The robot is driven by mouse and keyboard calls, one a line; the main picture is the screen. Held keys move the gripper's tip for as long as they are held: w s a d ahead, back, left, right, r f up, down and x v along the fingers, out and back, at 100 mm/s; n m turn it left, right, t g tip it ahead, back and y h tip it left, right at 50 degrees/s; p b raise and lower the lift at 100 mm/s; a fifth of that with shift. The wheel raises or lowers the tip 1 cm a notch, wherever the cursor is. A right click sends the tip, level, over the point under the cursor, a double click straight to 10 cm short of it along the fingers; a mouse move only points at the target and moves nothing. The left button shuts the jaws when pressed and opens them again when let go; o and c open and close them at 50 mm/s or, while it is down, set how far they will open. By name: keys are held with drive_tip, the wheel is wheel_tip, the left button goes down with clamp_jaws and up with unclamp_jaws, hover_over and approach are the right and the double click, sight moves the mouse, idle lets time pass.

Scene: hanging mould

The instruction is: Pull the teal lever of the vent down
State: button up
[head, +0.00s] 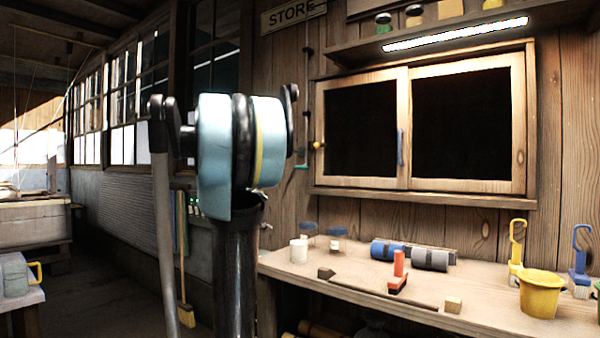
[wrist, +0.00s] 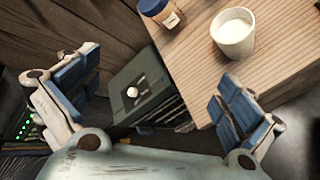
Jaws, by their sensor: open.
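The vent's lever shows in the head view as a thin dark rod on the plank wall, left of the wooden cabinet. Its short teal handle (head: 301,167) sticks out at the lower end. The vent itself is not clearly visible. My arm stands just left of the lever in the head view, and my gripper is hidden there. In the wrist view my gripper (wrist: 158,85) is open, with its blue-padded fingers wide apart and nothing between them. The lever does not show in the wrist view, so I cannot tell its exact distance from the gripper.
A wooden workbench (head: 440,314) runs along the wall, holding a white cup (head: 299,250), jars, rolls, a red brush (head: 397,275) and a yellow bucket (head: 540,293). A sliding-door cabinet (head: 422,184) hangs above. A dark green box (wrist: 147,88) lies below the gripper, beside the bench.

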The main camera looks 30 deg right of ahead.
drive_tip(key=w+d+r+n+h, duration=0.4)
drive_tip(key=w+d+r+n, duration=0.2)
drive_tip(key=w+d+r, duration=0.45)
drive_tip(key=n+t+h, duration=0.2)
drive_tip(key=n, duration=0.3)
approach(300, 167)
drive_tip(key=x, duration=1.1)
drive_tip(key=shift+d+f, duration=0.1)
drive_tip(key=shift+c, duration=0.2)
